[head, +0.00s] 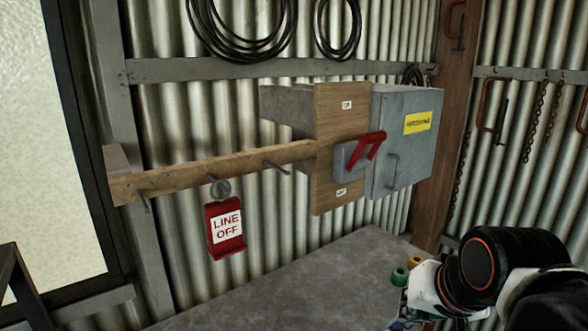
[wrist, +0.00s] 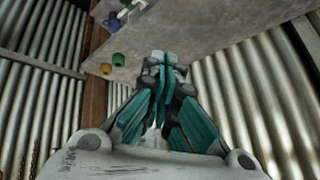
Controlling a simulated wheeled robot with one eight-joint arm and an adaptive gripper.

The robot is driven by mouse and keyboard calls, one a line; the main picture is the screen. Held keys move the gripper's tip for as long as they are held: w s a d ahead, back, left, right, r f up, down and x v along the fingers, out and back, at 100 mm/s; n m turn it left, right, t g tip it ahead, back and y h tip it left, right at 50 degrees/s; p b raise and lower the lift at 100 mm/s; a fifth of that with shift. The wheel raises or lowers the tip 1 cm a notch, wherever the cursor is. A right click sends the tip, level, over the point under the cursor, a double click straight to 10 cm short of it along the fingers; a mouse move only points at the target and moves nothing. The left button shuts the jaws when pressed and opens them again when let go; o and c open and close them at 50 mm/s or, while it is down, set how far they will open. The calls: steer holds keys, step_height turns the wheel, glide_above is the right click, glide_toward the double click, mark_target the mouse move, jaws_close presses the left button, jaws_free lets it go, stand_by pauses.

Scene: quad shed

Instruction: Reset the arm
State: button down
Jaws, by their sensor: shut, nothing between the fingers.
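My gripper (wrist: 162,75) shows in the wrist view with its teal-sided fingers together and nothing between them. The grey bench top lies beyond the fingertips in that view. In the head view, part of my arm (head: 490,265) is at the lower right, over the right end of the bench; the fingers cannot be made out there.
A wooden rail (head: 220,172) with pegs holds a red "LINE OFF" tag (head: 226,230). Right of it are a wooden board (head: 335,120), a red-handled switch (head: 368,148) and a grey box (head: 405,150). Small green (head: 399,277) and yellow (head: 415,263) items are near my arm. The bench (head: 300,275) is otherwise largely clear.

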steer(key=s+f+n+b, duration=0.1)
steer(key=s+f+b, duration=0.1)
steer(key=f+b, duration=1.8)
steer(key=s+f+n+b, duration=0.2)
steer(key=f+b, duration=1.7)
steer(key=f, duration=0.7)
steer(key=shift+d+n+b, duration=0.3)
steer(key=shift+b, duration=0.05)
